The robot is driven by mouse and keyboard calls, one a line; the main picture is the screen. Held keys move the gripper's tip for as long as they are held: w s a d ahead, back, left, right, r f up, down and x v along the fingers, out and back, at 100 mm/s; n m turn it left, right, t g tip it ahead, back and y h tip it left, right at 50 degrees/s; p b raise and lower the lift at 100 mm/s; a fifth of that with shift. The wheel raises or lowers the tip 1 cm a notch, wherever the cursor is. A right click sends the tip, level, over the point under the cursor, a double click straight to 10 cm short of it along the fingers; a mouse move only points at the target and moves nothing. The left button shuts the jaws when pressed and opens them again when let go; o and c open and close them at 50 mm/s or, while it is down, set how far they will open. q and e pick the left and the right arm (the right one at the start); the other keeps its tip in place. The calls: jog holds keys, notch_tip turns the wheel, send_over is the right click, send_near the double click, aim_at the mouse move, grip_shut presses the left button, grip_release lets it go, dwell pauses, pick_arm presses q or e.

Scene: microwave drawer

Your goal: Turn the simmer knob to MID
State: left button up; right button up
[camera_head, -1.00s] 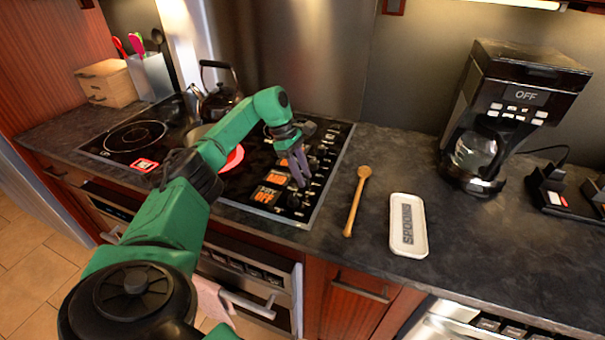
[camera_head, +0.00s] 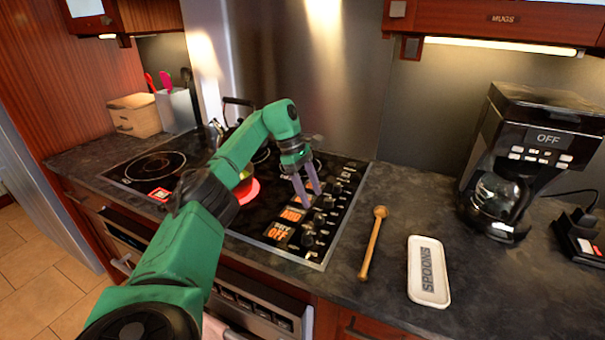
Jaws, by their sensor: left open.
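The cooktop (camera_head: 262,243) has a column of dark knobs along its right edge, with the front knob (camera_head: 308,238) nearest me. Orange labels lie left of the knobs; the front label (camera_head: 281,233) seems to read OFF, and the label behind it (camera_head: 292,215) is hard to read. I cannot tell which knob is the simmer knob. My left gripper (camera_head: 311,198) is open and empty, its two purple fingers pointing down over the knob column's left side. They partly cover the labels; contact with a knob cannot be made out. My right gripper is out of view.
A red glowing burner (camera_head: 247,191) is beside my left forearm, and a kettle (camera_head: 238,108) stands behind the arm. A wooden spoon (camera_head: 373,243) and a white spoon rest (camera_head: 428,272) lie right of the cooktop. A coffee maker (camera_head: 525,160) stands at the right.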

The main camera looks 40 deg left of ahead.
pick_arm(q)
jog(key=w+p+v, duration=0.1)
jog(key=p+v, duration=0.1)
jog(key=v, duration=0.6)
jog(key=shift+s+r, duration=0.2)
jog(key=shift+s, duration=0.35)
